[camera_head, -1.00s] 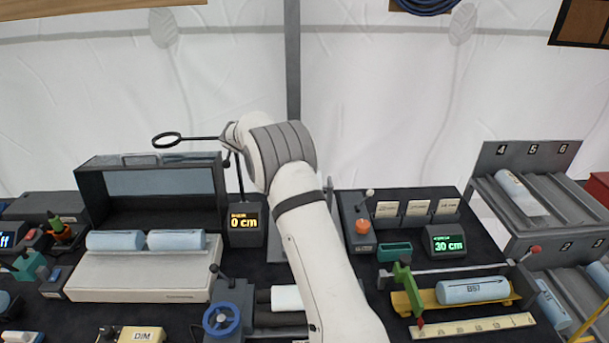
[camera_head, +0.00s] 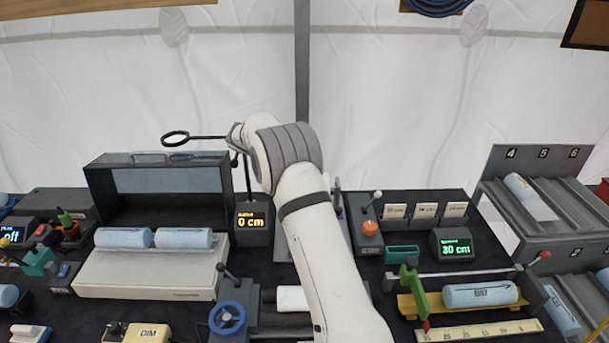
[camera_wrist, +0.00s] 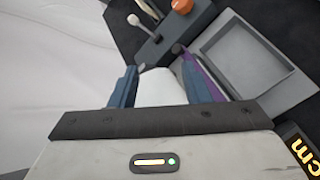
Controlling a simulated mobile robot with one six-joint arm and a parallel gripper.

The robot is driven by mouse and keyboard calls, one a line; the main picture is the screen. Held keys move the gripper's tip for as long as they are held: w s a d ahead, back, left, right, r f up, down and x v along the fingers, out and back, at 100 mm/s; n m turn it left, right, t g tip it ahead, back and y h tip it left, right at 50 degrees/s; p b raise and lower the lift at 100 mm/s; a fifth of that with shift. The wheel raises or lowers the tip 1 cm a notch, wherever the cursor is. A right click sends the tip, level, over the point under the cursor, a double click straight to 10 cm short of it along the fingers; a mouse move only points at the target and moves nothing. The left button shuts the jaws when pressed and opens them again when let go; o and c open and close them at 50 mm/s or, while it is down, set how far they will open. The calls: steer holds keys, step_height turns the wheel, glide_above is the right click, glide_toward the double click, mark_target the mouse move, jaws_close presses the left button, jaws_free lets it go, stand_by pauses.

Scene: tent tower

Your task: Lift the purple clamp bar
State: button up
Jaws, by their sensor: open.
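The purple clamp bar (camera_wrist: 205,77) shows as a narrow strip in the wrist view, along the outer side of the right-hand finger. That finger partly hides it, and I cannot tell whether they touch. My gripper (camera_wrist: 155,60) is open, its two dark blue fingers on either side of a whitish block (camera_wrist: 158,88). The bar is not between the fingers. In the head view my arm hides the gripper and most of what lies behind it.
A grey recessed tray (camera_wrist: 245,60) lies right of the fingers in the wrist view. An orange knob (camera_head: 370,228) and lever stand right of my arm. A "0 cm" display (camera_head: 252,221) stands left of it. A blue handwheel (camera_head: 227,318) is at the front.

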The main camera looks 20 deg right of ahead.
steer(key=b+v, duration=0.1)
steer(key=v, duration=0.6)
steer(key=shift+a+r, duration=0.25)
steer(key=shift+a, duration=0.1)
steer(key=shift+d+f, duration=0.1)
